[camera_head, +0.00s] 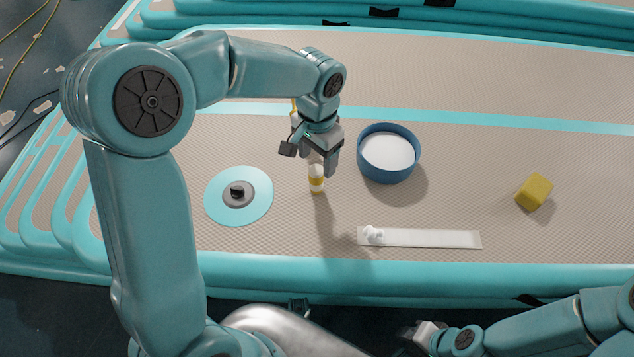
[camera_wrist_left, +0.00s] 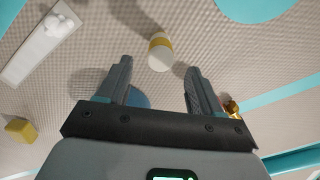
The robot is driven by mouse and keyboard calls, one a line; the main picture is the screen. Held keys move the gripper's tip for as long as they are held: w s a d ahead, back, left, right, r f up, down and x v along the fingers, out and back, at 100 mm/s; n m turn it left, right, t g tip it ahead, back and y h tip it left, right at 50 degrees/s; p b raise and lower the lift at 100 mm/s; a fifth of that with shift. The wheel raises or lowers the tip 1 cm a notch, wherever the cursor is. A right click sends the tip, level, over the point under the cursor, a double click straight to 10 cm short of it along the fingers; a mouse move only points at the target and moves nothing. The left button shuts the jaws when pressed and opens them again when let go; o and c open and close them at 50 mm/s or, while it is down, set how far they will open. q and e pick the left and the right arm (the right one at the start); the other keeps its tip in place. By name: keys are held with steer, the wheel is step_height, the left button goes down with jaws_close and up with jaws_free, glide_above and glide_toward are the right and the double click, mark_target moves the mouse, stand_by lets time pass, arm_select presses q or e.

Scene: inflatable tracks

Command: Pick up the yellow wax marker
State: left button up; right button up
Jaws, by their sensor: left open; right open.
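A short white cylinder with a yellow band (camera_head: 316,183), which looks like the yellow wax marker, stands upright on the beige mat. It also shows in the left wrist view (camera_wrist_left: 161,53), just beyond and between the fingertips. My left gripper (camera_head: 322,165) is open above and just behind it, pointing down; in the left wrist view the open fingers (camera_wrist_left: 160,72) hold nothing. My right gripper (camera_head: 424,333) is at the bottom edge, low in front of the mat, with nothing seen in it.
A blue round tub (camera_head: 361,165) with a white inside stands right of the left gripper. A cyan disc (camera_head: 222,213) with a dark knob lies left. A white strip (camera_head: 435,239) lies in front, and a yellow block (camera_head: 534,191) sits far right. A yellow-topped item (camera_head: 294,104) is partly hidden behind my arm.

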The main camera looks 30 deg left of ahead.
mark_target(316, 178)
arm_select(q)
step_height(316, 178, down, 8)
steer(key=shift+s+r+b, duration=0.15)
steer(key=shift+r+b, duration=0.1)
steer(key=shift+b, duration=0.8)
steer(key=shift+r, duration=0.1)
steer(key=c, duration=1.1)
